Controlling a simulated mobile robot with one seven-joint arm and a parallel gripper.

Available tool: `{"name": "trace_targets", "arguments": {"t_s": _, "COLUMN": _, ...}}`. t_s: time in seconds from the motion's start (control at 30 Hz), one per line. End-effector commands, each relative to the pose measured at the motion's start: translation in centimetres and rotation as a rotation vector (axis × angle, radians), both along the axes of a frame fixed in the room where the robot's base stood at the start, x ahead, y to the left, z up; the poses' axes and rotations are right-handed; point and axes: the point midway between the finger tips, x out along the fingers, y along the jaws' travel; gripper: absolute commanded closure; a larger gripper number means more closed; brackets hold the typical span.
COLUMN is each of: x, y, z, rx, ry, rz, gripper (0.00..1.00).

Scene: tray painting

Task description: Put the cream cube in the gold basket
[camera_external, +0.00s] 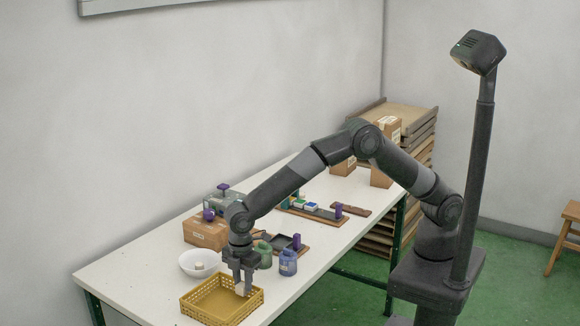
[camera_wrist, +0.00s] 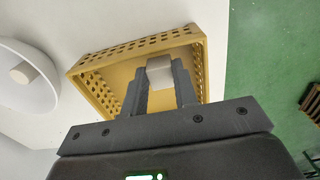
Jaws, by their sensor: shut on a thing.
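The gold basket (camera_external: 203,300) stands near the front end of the white table in the external view. In the wrist view its perforated rim (camera_wrist: 130,42) fills the upper middle. My gripper (camera_external: 242,287) points down over the right part of the basket. It is shut on the cream cube (camera_external: 240,289), which sits between the fingertips. In the wrist view my gripper (camera_wrist: 160,75) holds the cream cube (camera_wrist: 160,70) over the basket's opening. I cannot tell whether the cube touches the basket floor.
A white bowl (camera_external: 188,262) with a pale piece in it stands behind the basket. A blue jar (camera_external: 288,262) and a green jar (camera_external: 263,254) stand close behind my gripper. The table's right edge is near the basket.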

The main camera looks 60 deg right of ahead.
Motion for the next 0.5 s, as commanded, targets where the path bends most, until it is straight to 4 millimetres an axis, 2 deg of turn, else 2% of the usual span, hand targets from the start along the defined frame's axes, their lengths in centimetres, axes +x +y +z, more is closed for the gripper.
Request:
{"name": "trace_targets", "arguments": {"t_s": 0.1, "x": -0.1, "y": 0.0, "z": -1.9, "rx": -0.003, "ry": 0.001, "rz": 0.001, "gripper": 0.95}}
{"name": "trace_targets", "arguments": {"t_s": 0.2, "x": -0.1, "y": 0.0, "z": -3.0, "rx": -0.002, "ry": 0.001, "rz": 0.001, "gripper": 0.95}}
{"name": "trace_targets", "arguments": {"t_s": 0.5, "x": 0.0, "y": 0.0, "z": -3.1, "rx": -0.001, "ry": 0.001, "rz": 0.001, "gripper": 0.95}}
